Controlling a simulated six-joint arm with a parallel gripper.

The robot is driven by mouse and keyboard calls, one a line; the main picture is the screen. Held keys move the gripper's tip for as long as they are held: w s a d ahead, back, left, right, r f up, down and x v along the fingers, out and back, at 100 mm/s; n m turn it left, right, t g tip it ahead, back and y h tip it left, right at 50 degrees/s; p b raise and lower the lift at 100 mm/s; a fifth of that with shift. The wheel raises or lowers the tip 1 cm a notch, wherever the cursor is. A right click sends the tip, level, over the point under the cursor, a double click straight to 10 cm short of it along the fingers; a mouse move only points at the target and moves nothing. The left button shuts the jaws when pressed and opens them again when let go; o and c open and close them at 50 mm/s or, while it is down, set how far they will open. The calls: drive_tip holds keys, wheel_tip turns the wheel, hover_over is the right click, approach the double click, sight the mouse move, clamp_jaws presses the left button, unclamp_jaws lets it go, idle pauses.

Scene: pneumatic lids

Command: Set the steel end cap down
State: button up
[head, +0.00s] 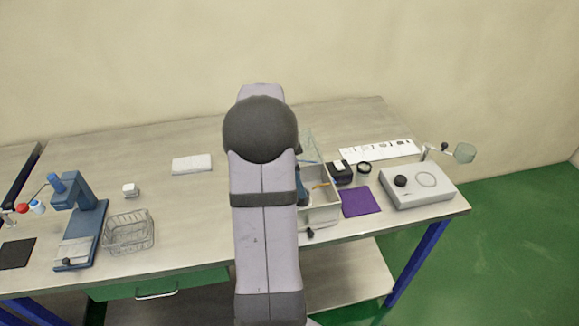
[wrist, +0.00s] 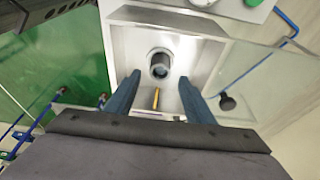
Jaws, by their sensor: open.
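My gripper (wrist: 159,82) is open, its two blue fingers reaching down into a light-walled box (wrist: 117,50) in the wrist view. A round grey metal part (wrist: 160,64) with a dark centre stands in the box, just beyond and between the fingertips, with a gap to each finger. It looks like the steel end cap, perhaps seated on a cylinder; I cannot tell which. In the head view the box (head: 322,213) stands on the bench, and my arm hides most of the gripper and the metal part.
A yellow stick-like piece (wrist: 155,99) lies in the box between the fingers. A clear panel (wrist: 258,80) stands at its right side. A purple mat (head: 361,202), a black block (head: 340,173) and a white device (head: 417,185) are to the right. A wire basket (head: 129,233) is left.

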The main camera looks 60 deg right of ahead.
drive_tip(key=b+v, duration=0.1)
drive_tip(key=v, duration=0.6)
drive_tip(key=shift+r+b, duration=0.35)
drive_tip(key=shift+b, duration=0.05)
drive_tip(key=shift+w+a, duration=0.2)
drive_tip(key=w+a+f+n+t+y, duration=0.1)
drive_tip(key=w+a+f+n, duration=0.2)
drive_tip(key=a+n, duration=0.55)
drive_tip(key=w+a+f+n+t, duration=0.1)
drive_tip(key=w+a+f+n, duration=0.3)
drive_tip(key=a, duration=0.8)
drive_tip(key=s+a+f+n, duration=0.2)
drive_tip(key=s+a+n, duration=0.2)
drive_tip(key=a+n, duration=0.3)
drive_tip(key=s+a+f+n+y, duration=0.1)
drive_tip(key=s+a+f+n, duration=0.2)
drive_tip(key=a+n, duration=0.4)
drive_tip(key=s+a, duration=0.1)
drive_tip(key=a, duration=0.3)
drive_tip(key=shift+a, duration=0.25)
drive_tip(key=shift+n, duration=0.25)
